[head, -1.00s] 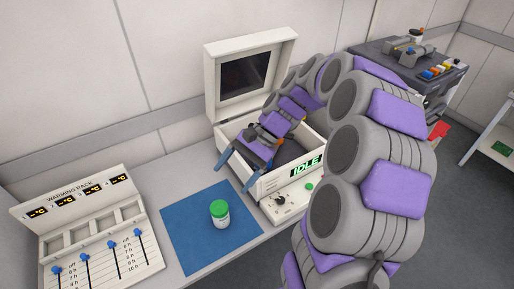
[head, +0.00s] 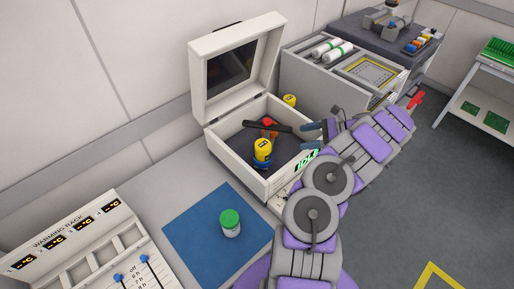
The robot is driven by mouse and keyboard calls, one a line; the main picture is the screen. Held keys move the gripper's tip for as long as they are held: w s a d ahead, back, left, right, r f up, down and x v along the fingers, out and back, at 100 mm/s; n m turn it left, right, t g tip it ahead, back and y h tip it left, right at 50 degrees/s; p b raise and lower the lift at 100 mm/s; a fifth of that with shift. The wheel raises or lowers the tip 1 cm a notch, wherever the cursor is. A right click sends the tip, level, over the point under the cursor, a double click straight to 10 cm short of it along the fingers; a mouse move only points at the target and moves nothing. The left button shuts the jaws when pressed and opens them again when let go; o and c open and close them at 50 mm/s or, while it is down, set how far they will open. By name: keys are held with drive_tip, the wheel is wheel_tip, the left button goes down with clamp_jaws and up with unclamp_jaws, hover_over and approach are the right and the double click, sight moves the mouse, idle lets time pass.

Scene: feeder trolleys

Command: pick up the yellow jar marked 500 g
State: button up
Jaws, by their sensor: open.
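The mark on neither jar is readable to me, so I cannot tell which is 500 g. My gripper (head: 311,136) is open and empty at the box's right side, pointing left. It is to the right of the jar in the box and apart from it.
A green-lidded jar (head: 230,222) stands on a blue mat (head: 190,228). A warming rack (head: 75,240) is at left. A cabinet (head: 310,72) stands behind right.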

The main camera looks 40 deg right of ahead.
drive_tip(key=shift+s+d+f, duration=0.1)
drive_tip(key=shift+s+f, duration=0.05)
drive_tip(key=shift+f, duration=0.1)
drive_tip(key=shift+w+a+f, duration=0.2)
drive_tip(key=b, duration=0.2)
approach(268, 144)
drive_tip(key=x, duration=0.4)
drive_tip(key=shift+a+f, duration=0.1)
drive_tip(key=shift+a, duration=0.4)
drive_tip(key=shift+w+a+f, duration=0.1)
drive_tip(key=shift+w+a, duration=0.3)
drive_tip(key=w+a+f+b, duration=0.2)
drive_tip(key=w, duration=0.1)
drive_tip(key=shift+f, duration=0.25)
drive_tip(key=shift+w+a, duration=0.25)
drive_tip(key=shift+a, duration=0.05)
drive_tip(key=shift+c, duration=0.4)
clamp_jaws()
